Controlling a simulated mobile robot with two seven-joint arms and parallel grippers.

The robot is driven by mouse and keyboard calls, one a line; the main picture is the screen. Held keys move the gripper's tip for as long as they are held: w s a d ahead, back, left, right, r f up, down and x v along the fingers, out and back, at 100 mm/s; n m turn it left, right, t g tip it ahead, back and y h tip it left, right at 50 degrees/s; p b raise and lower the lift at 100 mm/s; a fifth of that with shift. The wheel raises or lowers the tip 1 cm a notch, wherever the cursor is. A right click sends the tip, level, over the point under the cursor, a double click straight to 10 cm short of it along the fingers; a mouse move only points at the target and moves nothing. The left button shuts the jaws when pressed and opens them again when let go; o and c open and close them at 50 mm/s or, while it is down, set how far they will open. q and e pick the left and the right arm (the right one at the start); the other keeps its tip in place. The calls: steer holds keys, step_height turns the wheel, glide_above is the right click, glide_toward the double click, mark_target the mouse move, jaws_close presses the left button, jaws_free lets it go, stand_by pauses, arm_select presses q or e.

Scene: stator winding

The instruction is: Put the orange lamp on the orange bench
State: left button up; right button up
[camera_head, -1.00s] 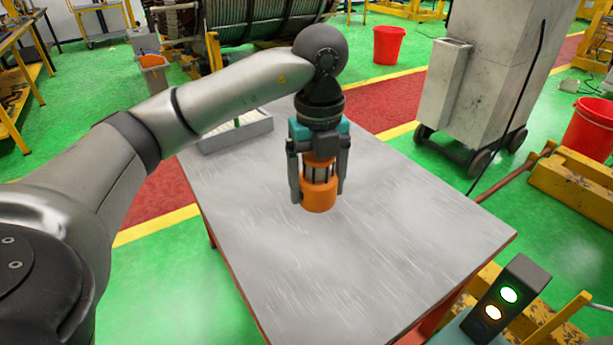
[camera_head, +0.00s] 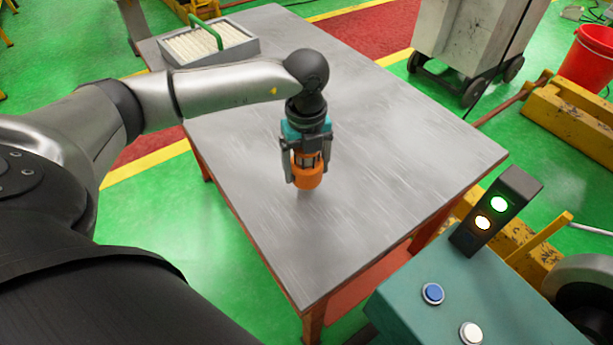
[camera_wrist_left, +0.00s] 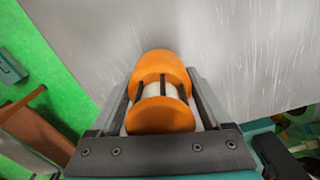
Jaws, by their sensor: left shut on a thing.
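The orange lamp (camera_head: 308,178), with a pale caged middle, is upright between the fingers of my left gripper (camera_head: 307,168). The gripper is shut on it and points down. The lamp is over the grey-topped table with orange-red legs (camera_head: 400,150); a faint shadow shows below it, and I cannot tell for sure whether it touches the top. In the left wrist view the lamp (camera_wrist_left: 160,85) sits between both fingers, with the grey top beyond it. My right gripper is not in view.
A grey tray with pale rods and a green handle (camera_head: 208,44) sits at the table's far left corner. A teal console (camera_head: 480,310) with buttons and a lit signal box (camera_head: 495,210) stands at the near right. A grey cabinet on wheels (camera_head: 470,40) stands behind. Much of the tabletop is clear.

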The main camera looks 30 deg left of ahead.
mark_target(307, 178)
arm_select(q)
steer(key=shift+f, duration=1.6)
steer(key=shift+f, duration=0.15)
steer(key=o, duration=1.4)
step_height(307, 178, up, 12)
steer(key=shift+r+p, duration=0.15)
steer(key=shift+p, duration=0.45)
